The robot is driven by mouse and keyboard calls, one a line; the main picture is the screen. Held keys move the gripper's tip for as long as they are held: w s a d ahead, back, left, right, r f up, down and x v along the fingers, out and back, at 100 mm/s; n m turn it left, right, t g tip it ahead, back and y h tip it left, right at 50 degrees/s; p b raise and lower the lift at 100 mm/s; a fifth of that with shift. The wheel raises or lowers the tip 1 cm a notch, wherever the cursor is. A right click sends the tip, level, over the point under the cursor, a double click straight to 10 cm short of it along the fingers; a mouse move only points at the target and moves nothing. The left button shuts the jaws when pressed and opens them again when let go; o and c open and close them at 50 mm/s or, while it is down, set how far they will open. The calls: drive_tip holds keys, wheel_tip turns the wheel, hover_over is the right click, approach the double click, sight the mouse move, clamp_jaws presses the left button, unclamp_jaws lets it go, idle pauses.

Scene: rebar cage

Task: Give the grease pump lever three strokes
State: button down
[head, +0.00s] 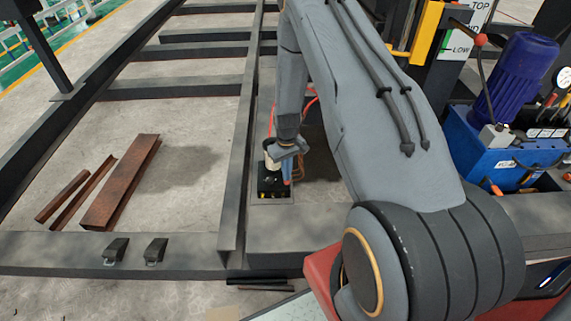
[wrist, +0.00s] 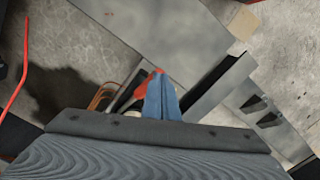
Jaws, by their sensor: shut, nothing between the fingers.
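The grease pump (head: 270,188) is a small black box with yellow fittings and a pale reservoir (head: 271,163), standing on the dark steel beam. My gripper (head: 287,172) is right over the pump's right side, pointing down, and hides part of it. In the wrist view its blue fingers (wrist: 160,98) are together with nothing between them. A red part (wrist: 142,92), possibly the lever's grip, shows just left of and behind the fingers. I cannot tell whether the fingers touch it. The rest of the lever is hidden.
A red hose (wrist: 17,75) runs near the pump. Rusty steel pieces (head: 122,180) lie on the floor at left. A blue hydraulic unit (head: 505,150) with a motor stands at right. Two dark clamps (head: 116,250) sit on the front beam. Floor between the beams is mostly clear.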

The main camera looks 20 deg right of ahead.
drive_tip(key=shift+s+f, duration=0.1)
drive_tip(key=shift+f, duration=0.1)
drive_tip(key=shift+s+a+f, duration=0.15)
drive_tip(key=shift+s+f, duration=0.15)
drive_tip(key=shift+f, duration=0.2)
idle(0.3)
drive_tip(key=shift+s+a+f+b, duration=0.1)
drive_tip(key=shift+s+f+b, duration=0.1)
drive_tip(key=shift+f, duration=0.15)
drive_tip(key=shift+s+f+b, duration=0.1)
drive_tip(key=shift+f+b, duration=0.1)
drive_tip(key=shift+f, duration=0.1)
drive_tip(key=shift+s+a+f, duration=0.1)
drive_tip(key=shift+s+f, duration=0.1)
drive_tip(key=shift+f, duration=0.45)
